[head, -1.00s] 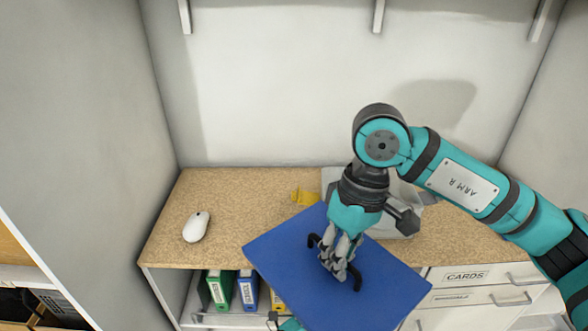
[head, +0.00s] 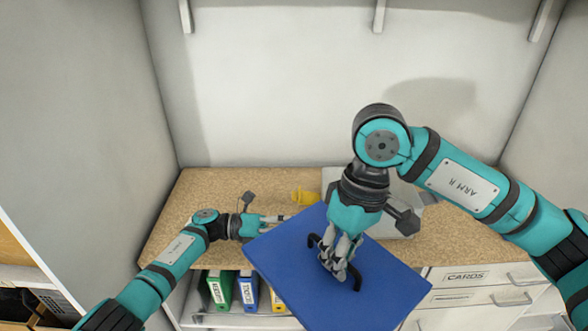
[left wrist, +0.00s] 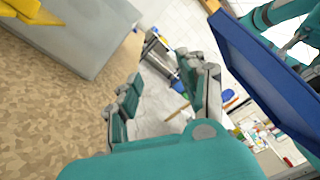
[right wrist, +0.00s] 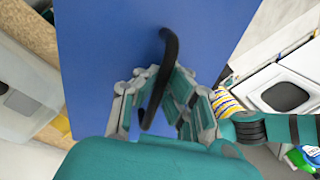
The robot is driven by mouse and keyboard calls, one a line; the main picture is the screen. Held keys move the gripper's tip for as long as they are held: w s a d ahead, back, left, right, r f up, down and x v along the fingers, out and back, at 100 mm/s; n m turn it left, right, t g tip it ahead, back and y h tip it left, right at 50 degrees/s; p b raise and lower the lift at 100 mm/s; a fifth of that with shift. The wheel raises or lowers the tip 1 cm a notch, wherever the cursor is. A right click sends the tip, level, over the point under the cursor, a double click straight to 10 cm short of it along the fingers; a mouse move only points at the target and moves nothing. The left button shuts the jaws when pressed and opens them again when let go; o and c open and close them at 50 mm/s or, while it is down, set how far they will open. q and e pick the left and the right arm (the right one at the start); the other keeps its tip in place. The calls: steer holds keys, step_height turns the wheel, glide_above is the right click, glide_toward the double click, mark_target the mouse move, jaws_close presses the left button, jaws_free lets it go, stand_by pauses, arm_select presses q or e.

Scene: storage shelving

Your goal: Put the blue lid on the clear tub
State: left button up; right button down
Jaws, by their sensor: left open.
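The blue lid (head: 340,270) hangs tilted in front of the desk, with a black handle (head: 357,280) on its upper face. My right gripper (head: 335,268) is shut on that handle; the right wrist view shows its fingers (right wrist: 165,105) around it. The clear tub (head: 400,222) stands on the desk at the back, behind the lid and partly hidden by my right arm. It also shows in the left wrist view (left wrist: 85,35) and at the left of the right wrist view (right wrist: 25,90). My left gripper (head: 277,218) is open and empty over the desk, just left of the lid.
A yellow object (head: 304,197) lies on the desk (head: 215,185) beside the tub, behind my left gripper. Binders (head: 245,290) stand on the shelf below. Drawers (head: 465,297) are at the right. A wall (head: 270,90) closes the back. The desk's back left is clear.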

arm_select(q)
steer(key=w+a+r+y, duration=0.1)
steer(key=w+a+r, duration=0.2)
steer(key=a+r, duration=0.1)
arm_select(e)
steer(key=shift+d, duration=0.25)
steer(key=shift+s+a, duration=0.1)
steer(key=shift+a, duration=0.15)
arm_select(q)
step_height(320, 180, up, 19)
steer(key=m+g+y, duration=0.2)
steer(key=m+y, duration=1.2)
steer(key=m, duration=0.6)
glide_above(315, 244)
steer(key=w+a, duration=0.3)
steer(key=a, duration=0.1)
steer(key=x, duration=1.2)
steer(key=shift+s+d+r, duration=0.25)
steer(key=shift+s+d, duration=0.05)
jaws_close()
arm_select(e)
steer(key=shift+r, duration=0.1)
